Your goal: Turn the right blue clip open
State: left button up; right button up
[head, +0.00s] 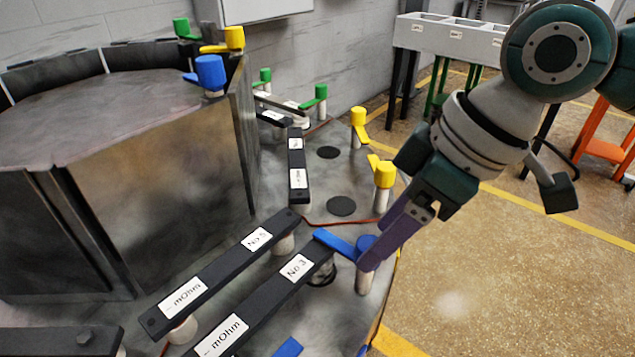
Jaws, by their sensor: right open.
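The right blue clip (335,243) has a flat blue lever and a round blue cap on a pale post. Its lever points left from the cap and its end lies close to the end of the dark bar labelled No 3 (285,281). My right gripper (372,258) comes down from the upper right. Its purple fingers are at the cap of the clip and cover its right side; I cannot tell whether they touch it. The gripper is open, though the fingers overlap in this view. My left gripper is not in view.
More blue clips show on the furnace wall (209,74) and at the bottom edge (289,347). Yellow clips (384,175) and green clips (320,92) stand farther back. The dark bar labelled No 5 (225,266) lies to the left. Open floor (500,280) is on the right.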

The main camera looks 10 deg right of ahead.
aim_at(344, 254)
pick_arm(q)
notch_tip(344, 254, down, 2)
jog(key=shift+b, duration=0.85)
pick_arm(e)
jog(key=x, duration=0.7)
jog(key=c, duration=1.1)
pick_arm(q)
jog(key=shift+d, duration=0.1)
pick_arm(e)
grip_shut()
jog(key=shift+s, duration=0.1)
